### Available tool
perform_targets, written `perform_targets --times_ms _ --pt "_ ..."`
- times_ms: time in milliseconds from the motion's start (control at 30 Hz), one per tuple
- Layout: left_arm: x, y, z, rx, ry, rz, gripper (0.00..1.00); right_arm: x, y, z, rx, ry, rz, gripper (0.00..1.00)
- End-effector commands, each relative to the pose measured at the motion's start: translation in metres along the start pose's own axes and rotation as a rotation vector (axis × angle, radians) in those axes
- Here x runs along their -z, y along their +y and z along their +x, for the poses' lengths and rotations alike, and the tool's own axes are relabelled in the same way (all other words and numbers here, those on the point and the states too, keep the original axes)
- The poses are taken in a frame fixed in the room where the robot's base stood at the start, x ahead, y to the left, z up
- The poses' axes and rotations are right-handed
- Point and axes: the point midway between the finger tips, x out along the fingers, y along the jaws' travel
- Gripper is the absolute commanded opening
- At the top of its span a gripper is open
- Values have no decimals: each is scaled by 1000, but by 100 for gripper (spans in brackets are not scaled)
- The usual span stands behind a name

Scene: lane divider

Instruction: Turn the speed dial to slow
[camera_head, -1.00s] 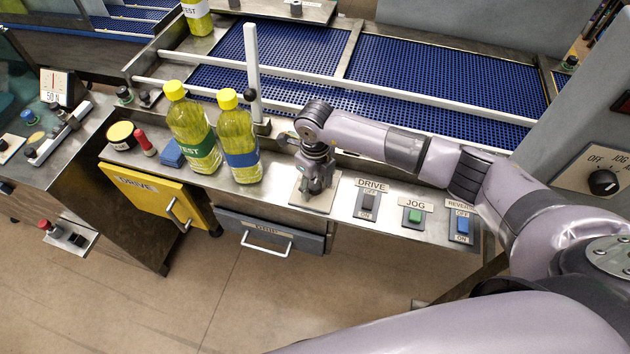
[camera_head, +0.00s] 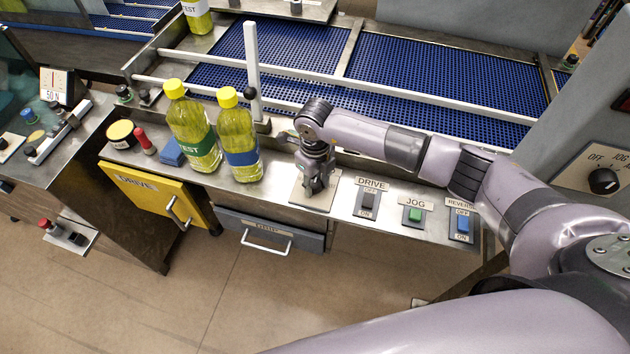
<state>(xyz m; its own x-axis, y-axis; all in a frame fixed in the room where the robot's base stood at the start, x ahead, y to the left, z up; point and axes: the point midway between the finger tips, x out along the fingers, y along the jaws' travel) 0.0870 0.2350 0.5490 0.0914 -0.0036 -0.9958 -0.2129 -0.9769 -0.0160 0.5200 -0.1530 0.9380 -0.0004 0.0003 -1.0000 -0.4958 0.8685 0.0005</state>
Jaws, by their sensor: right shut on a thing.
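My right gripper (camera_head: 316,186) points down at a beige plate (camera_head: 300,199) on the metal control ledge, left of the DRIVE switch. It is shut on the speed dial, which its fingers and wrist hide almost wholly. I cannot read the dial's markings or its pointer. My left gripper is not in view.
Two yellow-capped bottles (camera_head: 239,145) stand just left of my right gripper. The DRIVE switch (camera_head: 367,202), green JOG button (camera_head: 415,215) and blue REVERSE switch (camera_head: 462,224) sit to its right. A white rail (camera_head: 253,75) and blue conveyor (camera_head: 440,80) lie behind.

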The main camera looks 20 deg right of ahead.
Motion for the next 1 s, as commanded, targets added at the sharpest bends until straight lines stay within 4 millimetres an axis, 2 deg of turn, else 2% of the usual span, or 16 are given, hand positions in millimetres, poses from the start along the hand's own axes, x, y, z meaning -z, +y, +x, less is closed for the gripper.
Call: perform_targets --times_ms 167,367,1000 --pt "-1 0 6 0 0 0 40 0 -1 1 1 -1 -28 3" --pt "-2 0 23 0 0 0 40 -1 -2 4 3 -3 -123 3" --pt "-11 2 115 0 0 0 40 -2 -2 6 5 -2 -701 3"
